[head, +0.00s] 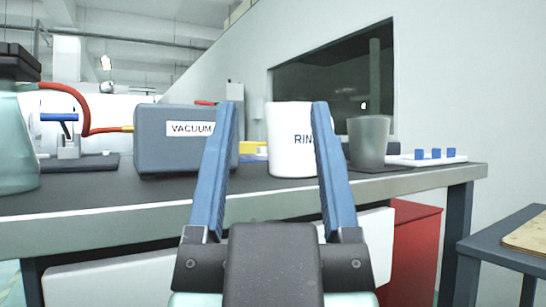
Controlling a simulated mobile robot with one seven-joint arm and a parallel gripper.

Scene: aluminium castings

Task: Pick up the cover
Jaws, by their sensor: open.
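My gripper (274,112) is in the lower middle of the head view. Its two blue fingers point up and forward, spread wide, with nothing held between them. The workbench (110,203) is beyond it. I cannot surely pick out a cover in this view. A white container (293,150) lettered "RIN", the rest hidden by the right finger, stands on the bench, seen between the fingers and apart from them as far as I can tell.
A grey "VACUUM" box (165,155) stands left of the fingers. A grey cup (369,141) and a white tray (427,161) with blue pieces are at right. A pale green vessel (17,140) stands far left. A red bin (413,250) is below the bench.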

